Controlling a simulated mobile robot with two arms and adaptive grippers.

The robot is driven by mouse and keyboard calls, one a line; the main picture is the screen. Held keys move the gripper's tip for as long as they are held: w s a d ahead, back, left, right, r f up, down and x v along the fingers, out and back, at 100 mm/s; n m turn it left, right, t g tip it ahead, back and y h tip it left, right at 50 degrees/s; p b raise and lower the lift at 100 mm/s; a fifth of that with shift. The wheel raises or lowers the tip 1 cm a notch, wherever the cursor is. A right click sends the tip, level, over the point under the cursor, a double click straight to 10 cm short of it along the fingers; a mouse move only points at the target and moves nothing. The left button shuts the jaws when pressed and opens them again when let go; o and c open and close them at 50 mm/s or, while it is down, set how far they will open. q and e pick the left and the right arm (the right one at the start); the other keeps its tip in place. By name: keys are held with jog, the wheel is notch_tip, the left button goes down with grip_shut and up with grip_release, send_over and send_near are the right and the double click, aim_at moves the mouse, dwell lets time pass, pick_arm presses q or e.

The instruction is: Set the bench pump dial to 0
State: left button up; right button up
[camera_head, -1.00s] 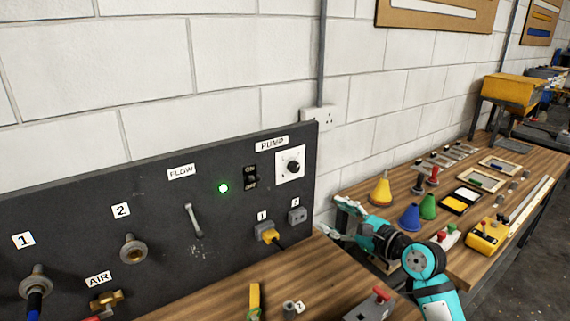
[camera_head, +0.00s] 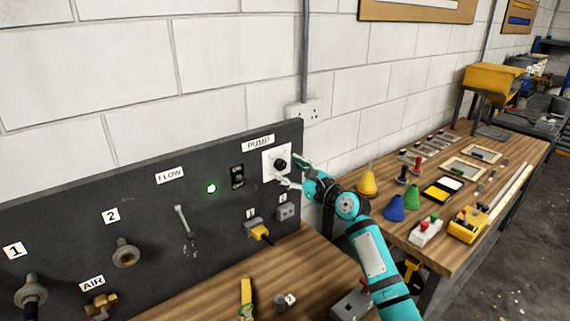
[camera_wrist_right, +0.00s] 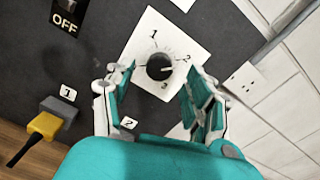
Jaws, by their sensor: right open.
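The pump dial is a round black knob (camera_head: 281,164) on a white square plate under the PUMP label (camera_head: 258,143) on the dark panel. In the right wrist view the knob (camera_wrist_right: 160,67) shows a white mark pointing right, close to the 2. The numbers 1, 2 and 3 are readable; no 0 is visible, and a finger covers the plate's left side. My right gripper (camera_head: 291,171) is open in front of the dial. In the wrist view its fingers stand on either side of the knob, apparently apart from it. My left gripper is out of view.
An ON/OFF switch (camera_head: 237,177) and a lit green lamp (camera_head: 211,188) are left of the dial. Sockets, one with a yellow plug (camera_head: 260,232), sit below it. A wooden bench (camera_head: 440,240) with cones and small boxes stands at the right.

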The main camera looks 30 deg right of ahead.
aim_at(280, 164)
jog(key=shift+w+a, duration=0.1)
jog(key=shift+w, duration=1.2)
grip_shut()
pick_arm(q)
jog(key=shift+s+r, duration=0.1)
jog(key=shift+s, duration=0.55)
